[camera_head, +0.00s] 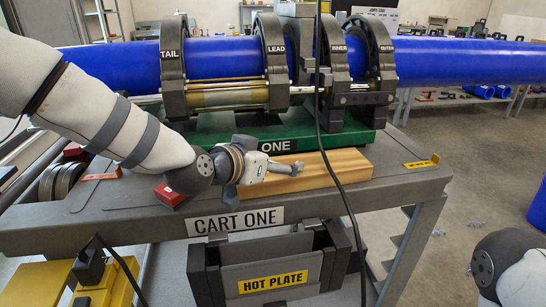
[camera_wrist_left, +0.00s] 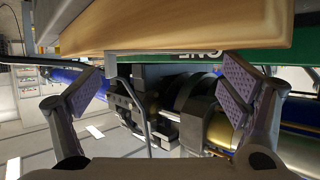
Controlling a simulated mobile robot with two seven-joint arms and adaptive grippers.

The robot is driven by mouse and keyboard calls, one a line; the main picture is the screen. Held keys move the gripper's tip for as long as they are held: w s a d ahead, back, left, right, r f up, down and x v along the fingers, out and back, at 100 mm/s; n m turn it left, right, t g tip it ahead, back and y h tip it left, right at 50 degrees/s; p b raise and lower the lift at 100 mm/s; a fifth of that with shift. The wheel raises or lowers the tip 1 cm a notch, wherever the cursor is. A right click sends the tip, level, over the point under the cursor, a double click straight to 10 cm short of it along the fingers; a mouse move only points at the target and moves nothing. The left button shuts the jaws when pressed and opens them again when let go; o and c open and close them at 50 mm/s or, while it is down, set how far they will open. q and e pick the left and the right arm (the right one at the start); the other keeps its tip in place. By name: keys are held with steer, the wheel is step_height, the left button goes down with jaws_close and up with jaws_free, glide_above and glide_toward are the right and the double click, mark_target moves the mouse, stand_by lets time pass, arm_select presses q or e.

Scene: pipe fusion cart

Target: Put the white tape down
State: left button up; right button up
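I cannot make out a white tape in either view. My left gripper (camera_head: 292,169) is over the front of the cart top, beside and partly over a wooden block (camera_head: 335,170). In the left wrist view its two fingers are spread wide (camera_wrist_left: 162,88), with nothing held between them. The wooden block (camera_wrist_left: 175,28) runs across the top of that view, close to the fingers. My right arm shows only at the lower right of the head view; its gripper is out of view.
A blue pipe (camera_head: 450,62) lies through black clamp rings on the green base (camera_head: 225,136) behind the block. A red item (camera_head: 170,196) lies by my left wrist. A black cable (camera_head: 322,110) hangs in front. The hot plate holder (camera_head: 273,284) is below.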

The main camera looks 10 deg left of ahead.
arm_select(q)
steer(key=shift+r, duration=0.1)
steer(key=shift+s+r, duration=0.15)
steer(key=shift+r, duration=0.15)
steer(key=p+v, duration=0.2)
steer(key=v, duration=0.9)
steer(key=shift+s+a, duration=0.2)
steer(key=shift+s, duration=0.05)
arm_select(e)
steer(key=shift+t, duration=0.6)
steer(key=w+r, duration=0.3)
arm_select(q)
steer(key=shift+r, duration=0.1)
